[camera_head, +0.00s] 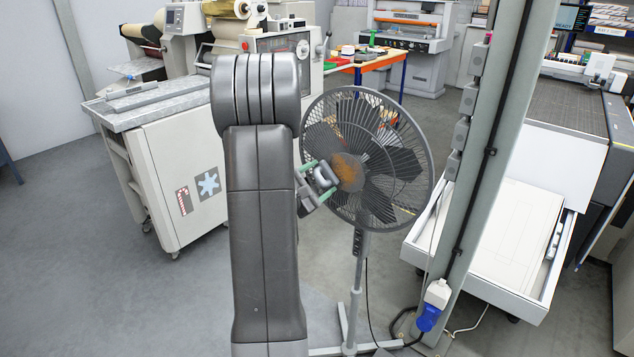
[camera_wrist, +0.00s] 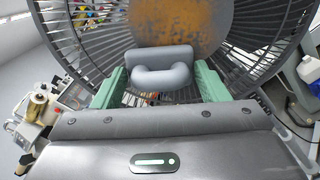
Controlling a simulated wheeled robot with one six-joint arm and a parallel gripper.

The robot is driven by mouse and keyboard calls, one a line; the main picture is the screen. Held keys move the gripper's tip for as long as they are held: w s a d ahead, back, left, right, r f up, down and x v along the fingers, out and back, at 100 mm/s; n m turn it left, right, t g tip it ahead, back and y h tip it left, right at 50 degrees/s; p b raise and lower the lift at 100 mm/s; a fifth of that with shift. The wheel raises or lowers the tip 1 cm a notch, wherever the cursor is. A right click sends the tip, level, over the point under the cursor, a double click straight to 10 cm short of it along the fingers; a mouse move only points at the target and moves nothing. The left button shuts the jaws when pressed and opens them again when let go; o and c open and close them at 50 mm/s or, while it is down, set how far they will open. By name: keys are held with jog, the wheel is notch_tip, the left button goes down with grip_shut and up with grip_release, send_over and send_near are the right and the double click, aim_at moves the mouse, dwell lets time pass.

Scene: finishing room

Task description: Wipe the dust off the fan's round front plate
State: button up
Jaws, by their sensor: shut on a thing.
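The pedestal fan (camera_head: 398,188) stands upright in the middle of the head view, its round grille facing me. Its round front plate (camera_head: 349,172) carries brown-orange dust; it also shows at the top of the wrist view (camera_wrist: 183,27), with patchy orange dust over grey. My gripper (camera_head: 321,178) is at the left of the plate, close in front of the grille. Its green fingers are shut on a grey handle (camera_wrist: 162,76) of a wiping tool. The tool's far side is hidden, so I cannot tell whether it touches the plate.
A grey post (camera_head: 487,150) with cables and a blue plug (camera_head: 429,318) stands right of the fan. An open white drawer (camera_head: 500,255) juts out behind it. A white machine cabinet (camera_head: 178,185) is at left. The floor (camera_head: 110,290) at front left is clear.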

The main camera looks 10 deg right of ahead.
aim_at(358, 184)
jog(key=shift+w+d, duration=0.2)
jog(key=shift+d, duration=0.1)
jog(key=shift+s+d+f+b, duration=0.15)
jog(key=shift+s+d+b, duration=0.25)
jog(key=shift+b, duration=0.3)
jog(key=shift+s+d+b, duration=0.3)
jog(key=shift+s+b, duration=0.15)
jog(key=shift+s, duration=0.1)
jog(key=shift+s+d+b, duration=0.3)
jog(key=shift+s+b, duration=0.1)
jog(key=shift+s, duration=0.15)
jog(key=shift+s+d+b, duration=0.45)
jog(key=shift+d+b, duration=0.05)
jog(key=shift+b, duration=0.2)
jog(key=shift+s+d+b, duration=1.3)
jog(key=shift+s+b, duration=0.3)
jog(key=shift+s+d+b, duration=0.35)
jog(key=shift+s+b, duration=0.05)
jog(key=shift+s, duration=0.05)
jog(key=shift+r, duration=0.25)
